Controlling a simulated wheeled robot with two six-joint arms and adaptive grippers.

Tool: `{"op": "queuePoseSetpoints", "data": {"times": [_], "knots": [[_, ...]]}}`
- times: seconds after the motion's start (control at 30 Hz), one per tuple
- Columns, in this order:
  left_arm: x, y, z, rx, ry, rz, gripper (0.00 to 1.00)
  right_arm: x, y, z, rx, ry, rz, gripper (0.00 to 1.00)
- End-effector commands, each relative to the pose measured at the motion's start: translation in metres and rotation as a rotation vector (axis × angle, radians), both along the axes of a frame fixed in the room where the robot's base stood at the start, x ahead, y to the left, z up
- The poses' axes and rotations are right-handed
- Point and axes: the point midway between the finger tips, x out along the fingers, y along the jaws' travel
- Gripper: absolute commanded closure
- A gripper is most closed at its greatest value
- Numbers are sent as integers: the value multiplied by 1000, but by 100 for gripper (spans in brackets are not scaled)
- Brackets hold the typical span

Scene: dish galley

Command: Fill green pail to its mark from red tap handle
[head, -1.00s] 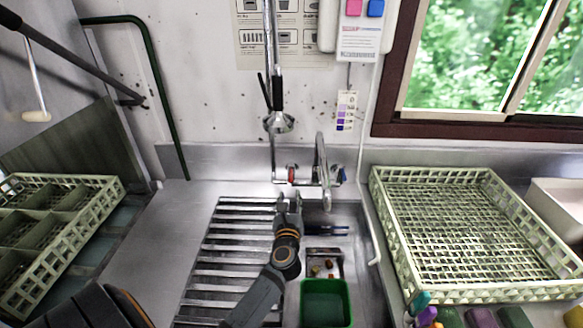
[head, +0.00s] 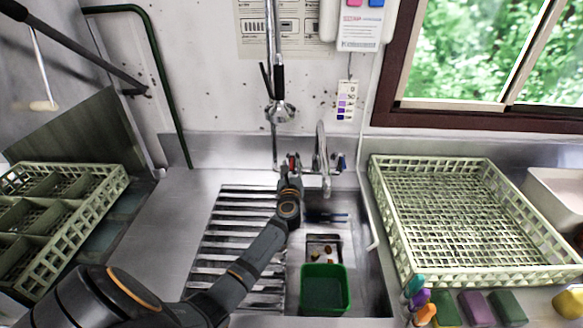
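The green pail (head: 325,271) stands in the sink basin at the lower middle. Its inside is dark, and I cannot make out a water level or the mark. The red tap handle (head: 292,158) is on the left side of the wall tap, partly hidden by my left gripper. The tap spout (head: 321,150) is to its right; no water stream shows. My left gripper (head: 291,172) reaches up from the lower left, its fingertips right at the red handle. They are too small and overlapped to tell if they are open or shut. My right gripper is out of view.
A blue tap handle (head: 340,162) is right of the spout. A spray head (head: 279,112) hangs above. A slatted drainboard (head: 235,235) lies left of the basin. A pale dish rack (head: 390,215) stands at right, another crate (head: 112,185) at left. Sponges and brushes line the front right.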

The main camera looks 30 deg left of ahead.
Motion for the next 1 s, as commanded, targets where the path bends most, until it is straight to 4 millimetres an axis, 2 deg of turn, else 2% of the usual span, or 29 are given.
{"op": "queuePoseSetpoints", "data": {"times": [0.03,0.3,0.67,1.0], "knots": [[0,0,0,0,0,0,64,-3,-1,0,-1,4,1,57],[0,0,0,0,0,0,100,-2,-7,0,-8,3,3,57],[-1,0,0,1,1,-2,100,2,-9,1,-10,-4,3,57],[-5,9,0,1,0,-170,100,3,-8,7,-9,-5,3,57]]}}
